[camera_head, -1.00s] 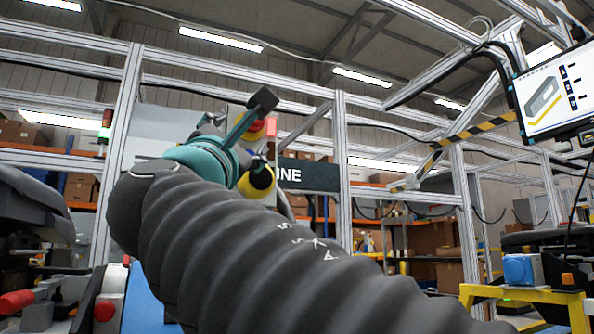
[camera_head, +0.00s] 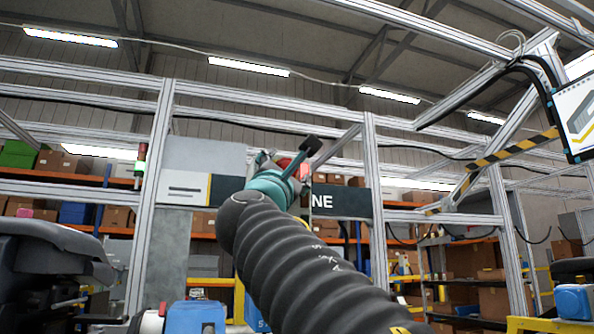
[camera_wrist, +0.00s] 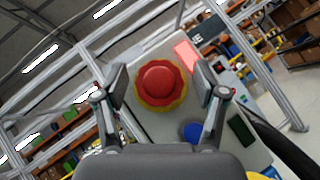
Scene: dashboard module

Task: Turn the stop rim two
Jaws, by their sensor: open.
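A red round stop button (camera_wrist: 158,82) with a scalloped yellow rim (camera_wrist: 146,101) sits on a light grey panel (camera_wrist: 160,52) in the wrist view. My gripper (camera_wrist: 162,86) is open, with one finger to the left of the button and one to the right. A gap shows between each finger and the rim; whether the fingertips are level with the rim in depth, I cannot tell. In the head view my gripper (camera_head: 292,157) is small and far off, with one dark finger standing out, and a patch of red (camera_head: 296,168) shows behind it. The rim is mostly hidden there.
A blue round button (camera_wrist: 193,132) and a pinkish-red plate (camera_wrist: 186,55) are near the stop button. A dark green display (camera_wrist: 240,128) is at the right. Aluminium frame posts (camera_head: 373,200) and a striped bar (camera_head: 512,146) surround the area. A screen (camera_head: 578,112) hangs at the right.

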